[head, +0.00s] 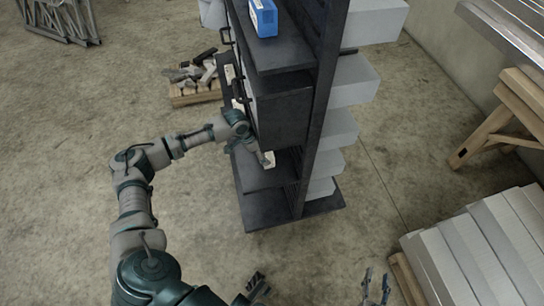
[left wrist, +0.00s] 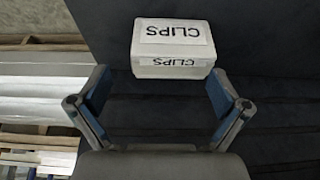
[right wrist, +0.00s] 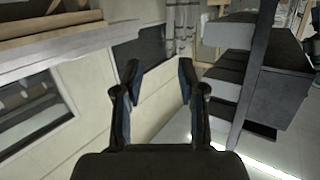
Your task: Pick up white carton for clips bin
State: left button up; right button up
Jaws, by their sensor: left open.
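The white carton labelled CLIPS (left wrist: 173,48) rests on a dark shelf in the left wrist view. It lies just beyond the fingertips of my left gripper (left wrist: 158,85), which is open and empty. In the head view my left arm reaches into the lower part of the black shelf rack (head: 281,105). A small pale patch of the carton (head: 268,160) shows there, and the left fingers are mostly hidden. My right gripper (head: 375,288) is open and empty at the bottom of the head view, away from the rack. Its spread fingers also show in the right wrist view (right wrist: 158,80).
A blue box (head: 263,17) sits on the upper shelf. Grey bins (head: 352,82) stick out from the rack's right side. A wooden crate of metal parts (head: 195,92) stands left of it. Stacked pale panels (head: 470,255) lie at right. The floor between is clear.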

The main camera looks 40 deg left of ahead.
aim_at(267, 154)
pick_arm(q)
jog(key=shift+w+d+r, duration=0.15)
jog(key=shift+w+d, duration=0.05)
jog(key=shift+d, duration=0.05)
jog(key=shift+h, duration=0.3)
jog(key=f, duration=0.2)
jog(key=w+a+f+b, duration=0.1)
jog(key=a+f, duration=0.1)
jog(key=f, duration=0.1)
jog(key=shift+w+a+f+b, duration=0.15)
jog(key=shift+w+f+b, duration=0.15)
jog(key=shift+w, duration=0.05)
jog(key=shift+w+d+r, duration=0.1)
jog(key=shift+w+d, duration=0.05)
jog(key=shift+d, duration=0.95)
jog(key=shift+d+r, duration=0.1)
jog(key=shift+d, duration=0.1)
jog(key=shift+a, duration=0.25)
jog(key=c, duration=0.6)
jog(key=shift+a, duration=0.2)
jog(key=shift+c, duration=1.1)
jog(key=shift+a+f, duration=0.1)
jog(key=shift+f, duration=0.1)
pick_arm(e)
jog(key=w+a+r+t+y, duration=0.1)
jog(key=a+r+t, duration=0.2)
jog(key=r, duration=0.2)
jog(key=shift+a+t, duration=0.3)
